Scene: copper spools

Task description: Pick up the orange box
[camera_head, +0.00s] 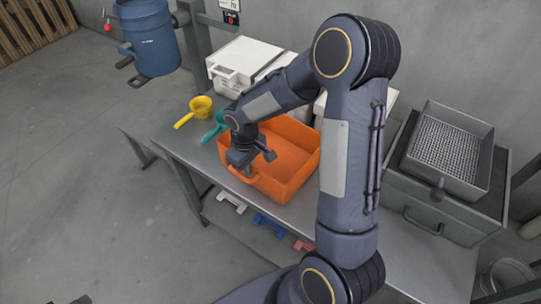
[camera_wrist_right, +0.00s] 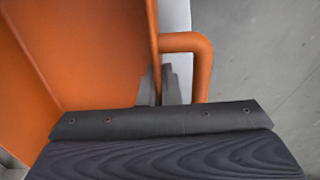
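The orange box (camera_head: 290,158) is an open, empty-looking bin on the metal table, with a loop handle on its near side. My right gripper (camera_head: 250,162) reaches down at the box's near left wall. In the right wrist view the box wall (camera_wrist_right: 90,50) runs between the two fingers (camera_wrist_right: 158,88), which sit close together on either side of it, beside the handle (camera_wrist_right: 203,65). The fingers look shut on the wall. Of my left arm, only a small dark tip (camera_head: 80,300) seems to show at the bottom edge; its fingers cannot be made out.
A yellow scoop (camera_head: 198,109) and a teal scoop (camera_head: 214,130) lie left of the box. White cases (camera_head: 243,64) stand behind it. A grey case with a mesh tray (camera_head: 450,150) is at the right. Several coloured items, one blue (camera_head: 268,224), lie on the lower shelf.

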